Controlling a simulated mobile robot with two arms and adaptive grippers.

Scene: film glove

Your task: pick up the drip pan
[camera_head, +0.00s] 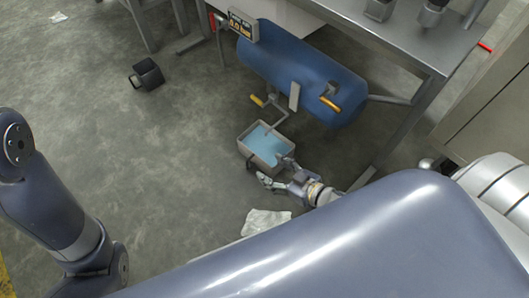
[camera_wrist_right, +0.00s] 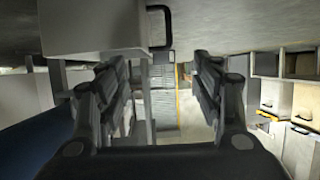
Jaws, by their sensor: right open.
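The drip pan (camera_head: 257,160) is a small grey rectangular tray with blue liquid in it, on the floor below the blue cylinder. A dark handle shows at its near left side. My right gripper (camera_head: 276,171) is open and empty, close beside the pan's near side. In the right wrist view, a grey box wall that looks like the pan (camera_wrist_right: 90,28) is at the upper left, and its black handle (camera_wrist_right: 168,27) is ahead of the open fingers (camera_wrist_right: 160,65). I cannot tell whether a finger touches it. My left arm shows, but its gripper is out of view.
The blue cylinder (camera_head: 290,62) with yellow-handled cranks hangs under the table (camera_head: 430,45) above the pan. A white cloth (camera_head: 265,222) lies nearer me. Floor left of the pan is clear.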

